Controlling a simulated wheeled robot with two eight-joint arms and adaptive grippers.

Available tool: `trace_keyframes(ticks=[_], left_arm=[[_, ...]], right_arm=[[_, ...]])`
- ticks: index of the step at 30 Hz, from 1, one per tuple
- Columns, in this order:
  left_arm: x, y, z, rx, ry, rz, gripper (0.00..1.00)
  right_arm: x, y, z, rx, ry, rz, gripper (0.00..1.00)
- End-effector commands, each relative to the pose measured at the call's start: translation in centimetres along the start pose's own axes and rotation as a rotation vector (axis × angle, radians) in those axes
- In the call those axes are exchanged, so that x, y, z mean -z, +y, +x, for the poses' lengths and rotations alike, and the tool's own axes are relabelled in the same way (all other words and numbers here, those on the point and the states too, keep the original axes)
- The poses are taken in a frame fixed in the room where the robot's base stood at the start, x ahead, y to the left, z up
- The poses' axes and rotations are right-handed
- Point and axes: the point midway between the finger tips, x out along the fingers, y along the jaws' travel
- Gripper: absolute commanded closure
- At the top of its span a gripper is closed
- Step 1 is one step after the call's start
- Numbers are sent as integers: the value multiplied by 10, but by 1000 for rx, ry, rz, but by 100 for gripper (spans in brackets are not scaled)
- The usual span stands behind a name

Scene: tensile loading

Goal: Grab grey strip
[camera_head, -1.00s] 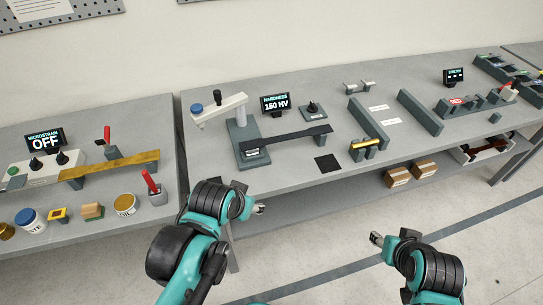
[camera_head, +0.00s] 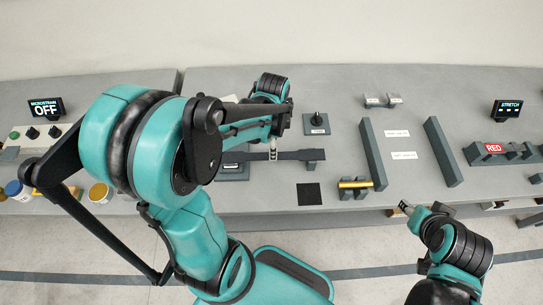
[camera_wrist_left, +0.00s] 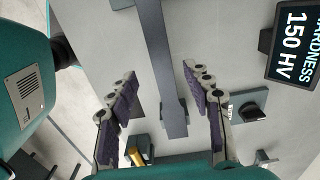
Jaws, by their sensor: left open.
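The dark grey strip (camera_head: 298,155) lies flat on the bench, its right end on a small grey support (camera_head: 312,167). My left gripper (camera_head: 272,150) is above the strip, and my left arm hides the strip's left part. In the left wrist view the strip (camera_wrist_left: 158,45) runs lengthwise between the two spread, purple-padded fingers of my left gripper (camera_wrist_left: 160,78). Gaps show on both sides of it. My right gripper (camera_head: 404,207) hangs in front of the bench, away from the strip; its jaw opening is too small to make out.
A knob block (camera_head: 316,123) stands behind the strip. Two long grey rails (camera_head: 373,154) stand farther right. The hardness display (camera_wrist_left: 290,42) is near my left gripper.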

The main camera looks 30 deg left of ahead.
Motion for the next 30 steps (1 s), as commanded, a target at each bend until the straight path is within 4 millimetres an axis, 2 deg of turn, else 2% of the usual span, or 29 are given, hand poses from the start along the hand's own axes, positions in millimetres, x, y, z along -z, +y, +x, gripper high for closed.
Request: trace_keyframes(ticks=[1,6,15,16,17,21,22,30], left_arm=[[-2,-1,11,0,0,-1,50],[-3,-2,35,1,0,0,50],[-3,-2,40,1,0,-1,50],[-3,-2,40,1,0,-1,53],[-3,-2,40,2,0,-1,61],[-3,-2,40,2,0,-1,98],[-3,-2,40,2,0,-1,100],[-3,-2,39,2,1,-1,100]], right_arm=[[-4,0,5,0,0,0,56],[-9,0,13,0,0,0,56],[-9,0,13,0,0,0,56],[-9,0,13,0,0,0,56],[-9,0,13,0,0,0,56],[-9,0,13,0,0,0,56],[-9,0,13,0,0,0,56],[-9,0,13,0,0,0,56]])
